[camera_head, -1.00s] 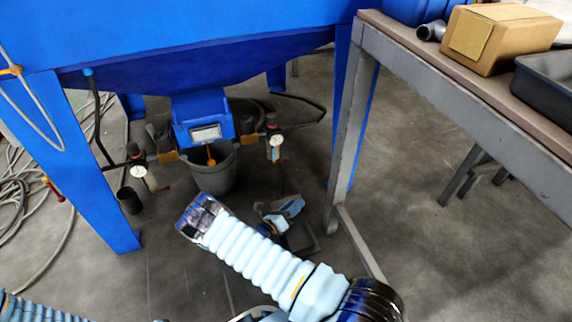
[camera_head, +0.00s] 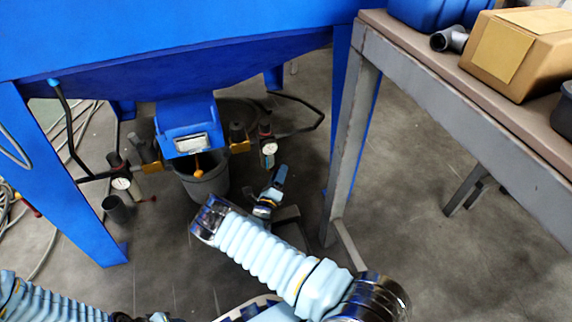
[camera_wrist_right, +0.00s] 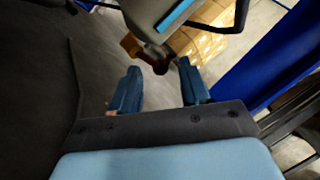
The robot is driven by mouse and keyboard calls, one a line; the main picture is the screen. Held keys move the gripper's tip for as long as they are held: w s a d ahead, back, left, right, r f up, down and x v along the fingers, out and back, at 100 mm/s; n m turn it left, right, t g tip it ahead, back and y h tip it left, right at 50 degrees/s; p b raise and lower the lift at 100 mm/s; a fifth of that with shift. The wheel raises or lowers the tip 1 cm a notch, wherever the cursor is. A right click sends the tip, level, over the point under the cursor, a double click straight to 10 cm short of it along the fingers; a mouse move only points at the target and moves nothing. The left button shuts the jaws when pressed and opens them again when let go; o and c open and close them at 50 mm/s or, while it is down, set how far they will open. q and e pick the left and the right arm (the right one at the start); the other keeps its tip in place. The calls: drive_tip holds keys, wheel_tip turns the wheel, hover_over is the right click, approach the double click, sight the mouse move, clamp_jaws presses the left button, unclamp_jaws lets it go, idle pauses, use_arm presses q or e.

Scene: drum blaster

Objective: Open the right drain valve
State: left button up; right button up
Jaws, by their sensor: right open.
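The right drain valve assembly hangs under the blue hopper, with a round white gauge (camera_head: 269,148) and a pale part below it. The valve's lever cannot be made out in the head view. My right gripper (camera_head: 279,175) is just below and slightly right of the gauge, seemingly apart from it. In the right wrist view its two blue fingers (camera_wrist_right: 160,88) are spread and empty. A dark reddish part (camera_wrist_right: 160,66) shows just beyond the gap between the fingertips; I cannot tell whether it is the lever. My left gripper is not in view; only part of the left arm shows.
A grey bucket (camera_head: 203,178) stands under the hopper outlet, left of my right gripper. A second gauge (camera_head: 121,183) hangs farther left. The hopper's blue leg (camera_head: 340,105) and the grey table leg (camera_head: 345,150) stand close on the right. A cardboard box (camera_head: 515,52) sits on the table.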

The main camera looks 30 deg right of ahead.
drive_tip(key=shift+x, duration=0.9)
clamp_jaws()
use_arm(q)
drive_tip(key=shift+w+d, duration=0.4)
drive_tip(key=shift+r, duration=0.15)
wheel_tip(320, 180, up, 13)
drive_tip(key=p, duration=1.3)
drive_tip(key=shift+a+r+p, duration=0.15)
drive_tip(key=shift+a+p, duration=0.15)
drive_tip(key=shift+p, duration=0.1)
use_arm(e)
drive_tip(key=a+f+m+g+y, duration=0.1)
drive_tip(key=m+y, duration=0.2)
drive_tip(key=a+f+m+g+y, duration=0.1)
drive_tip(key=m+y, duration=0.2)
drive_tip(key=m, duration=0.1)
drive_tip(key=w+a+f+m+g+y, duration=0.1)
drive_tip(key=m+y, duration=0.2)
drive_tip(key=m, duration=0.1)
drive_tip(key=shift+a+f+y, duration=0.2)
drive_tip(key=shift+a+y, duration=0.05)
drive_tip(key=shift+y, duration=0.15)
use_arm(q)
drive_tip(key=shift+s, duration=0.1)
